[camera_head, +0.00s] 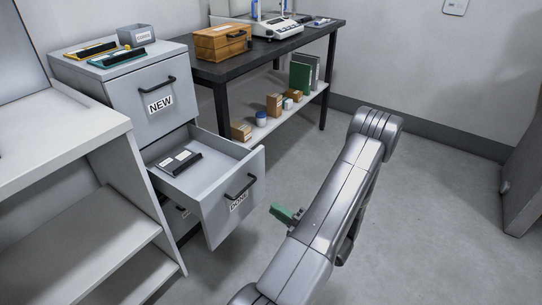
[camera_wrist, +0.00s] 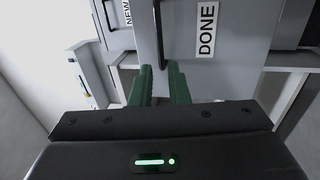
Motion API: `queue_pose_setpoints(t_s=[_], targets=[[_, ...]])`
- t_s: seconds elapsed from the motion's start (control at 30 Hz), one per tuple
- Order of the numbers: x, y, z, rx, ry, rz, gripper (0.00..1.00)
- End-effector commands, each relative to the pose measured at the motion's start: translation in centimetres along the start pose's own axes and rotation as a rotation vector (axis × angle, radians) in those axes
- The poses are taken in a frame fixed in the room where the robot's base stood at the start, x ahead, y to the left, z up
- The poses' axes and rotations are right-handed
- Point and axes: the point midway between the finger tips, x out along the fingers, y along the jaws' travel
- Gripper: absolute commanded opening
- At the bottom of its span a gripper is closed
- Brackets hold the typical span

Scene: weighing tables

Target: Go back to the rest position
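My gripper (camera_wrist: 160,72) shows two green fingers with a clear gap between them, so it is open and empty. In the head view the green gripper (camera_head: 288,214) is in the air to the right of the open DONE drawer (camera_head: 222,217), apart from its black handle (camera_head: 239,188). In the wrist view the DONE drawer front (camera_wrist: 235,40) is ahead of the fingers, with its handle (camera_wrist: 161,35) in line with the gap. My arm reaches across the right of the head view, bent at its elbow. One fingertip is partly hidden in the head view.
A black-and-white binder-like item (camera_head: 180,162) lies in the open drawer. The NEW drawer (camera_head: 160,102) above is shut. A dark table (camera_head: 270,50) with a wooden box (camera_head: 222,43) and scale (camera_head: 275,25) stands behind. Shelves (camera_head: 90,235) stand left. Floor at right (camera_head: 440,200) is clear.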

Motion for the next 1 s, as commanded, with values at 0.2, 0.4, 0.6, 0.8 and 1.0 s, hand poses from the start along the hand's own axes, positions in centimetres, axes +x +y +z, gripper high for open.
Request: queue_pose_setpoints(t_s=[0.2, 0.4, 0.6, 0.8, 1.0], targets=[[3.1, -0.1, -0.1, 0.000, 0.005, 0.000, 0.15], [6.7, -0.1, -0.1, -0.001, 0.005, 0.000, 0.15], [10.1, -0.1, -0.1, -0.001, 0.004, 0.001, 0.15], [12.5, 0.0, 0.0, -0.001, 0.001, 0.001, 0.15], [13.4, 0.1, 0.0, -0.001, -0.001, 0.001, 0.15]])
